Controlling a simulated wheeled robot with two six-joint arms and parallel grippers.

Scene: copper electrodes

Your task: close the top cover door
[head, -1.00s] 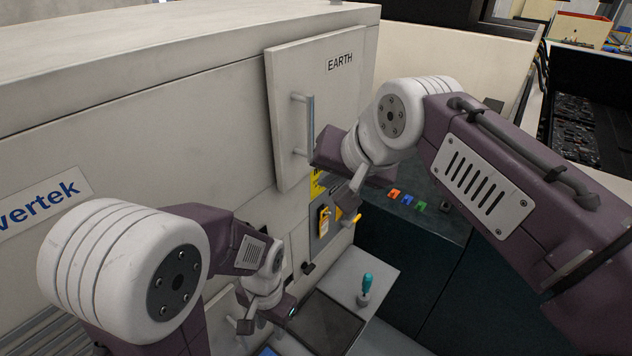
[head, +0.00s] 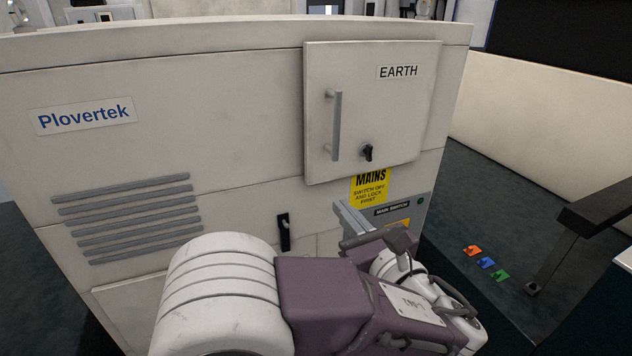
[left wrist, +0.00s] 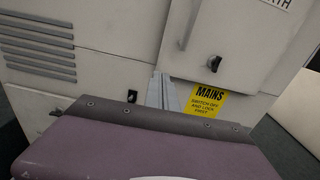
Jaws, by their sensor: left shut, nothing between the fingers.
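The cover door (head: 385,110) is a pale square panel marked EARTH, high on the right of the cabinet front. It lies against or nearly against the front; I cannot tell whether a small gap remains. It has a grey upright bar handle (head: 335,125) and a black knob (head: 367,152). The door's lower part also shows in the left wrist view (left wrist: 235,45). My left gripper (head: 350,216) is shut and empty, below the door and left of the yellow MAINS label (head: 370,188). Its grey fingers show in the left wrist view (left wrist: 163,91). My right gripper is out of view.
The pale Plovertek cabinet (head: 220,90) has slatted vents (head: 130,218) and a small black latch (head: 284,232) low on its front. Orange, blue and green pieces (head: 487,262) lie on the dark surface at right. My left arm hides the cabinet's lower right.

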